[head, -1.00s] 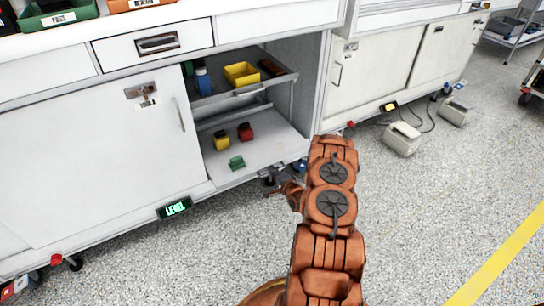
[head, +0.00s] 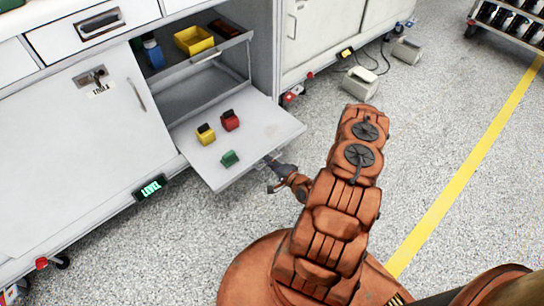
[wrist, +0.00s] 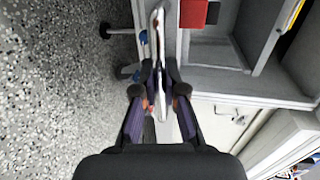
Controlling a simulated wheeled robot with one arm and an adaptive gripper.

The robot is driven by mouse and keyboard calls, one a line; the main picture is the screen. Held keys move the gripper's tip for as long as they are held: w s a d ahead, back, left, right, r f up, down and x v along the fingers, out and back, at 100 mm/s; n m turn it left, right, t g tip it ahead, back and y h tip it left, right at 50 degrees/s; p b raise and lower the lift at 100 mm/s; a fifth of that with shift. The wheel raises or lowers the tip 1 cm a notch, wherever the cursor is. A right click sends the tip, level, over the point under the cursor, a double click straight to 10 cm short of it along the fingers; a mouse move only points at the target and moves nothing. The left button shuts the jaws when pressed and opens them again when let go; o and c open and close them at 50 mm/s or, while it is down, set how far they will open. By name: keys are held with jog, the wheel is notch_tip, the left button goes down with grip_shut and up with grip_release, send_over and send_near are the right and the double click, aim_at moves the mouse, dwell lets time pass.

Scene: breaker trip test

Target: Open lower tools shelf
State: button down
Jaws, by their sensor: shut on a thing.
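The lower tools shelf (head: 265,122) is a light grey flat board that sticks well out of the open cabinet bay. It carries a yellow item (head: 206,135), a red item (head: 230,121) and a small green item (head: 230,159). My gripper (head: 272,168) is at the shelf's front edge. The exact contact is partly hidden by the fingers. A red item (wrist: 194,12) on the shelf also shows there.
The upper shelf (head: 208,58) above holds a yellow bin (head: 194,40) and a blue bottle (head: 153,53). A closed white door (head: 70,140) is at left. Pale boxes (head: 360,83) with cables lie on the floor behind my arm. Open speckled floor lies at the right.

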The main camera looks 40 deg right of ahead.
dwell(0.3)
jog(key=c, duration=1.5)
grip_release()
jog(key=shift+s, duration=0.15)
jog(key=shift+v, duration=5.95)
jog(key=shift+r, duration=0.1)
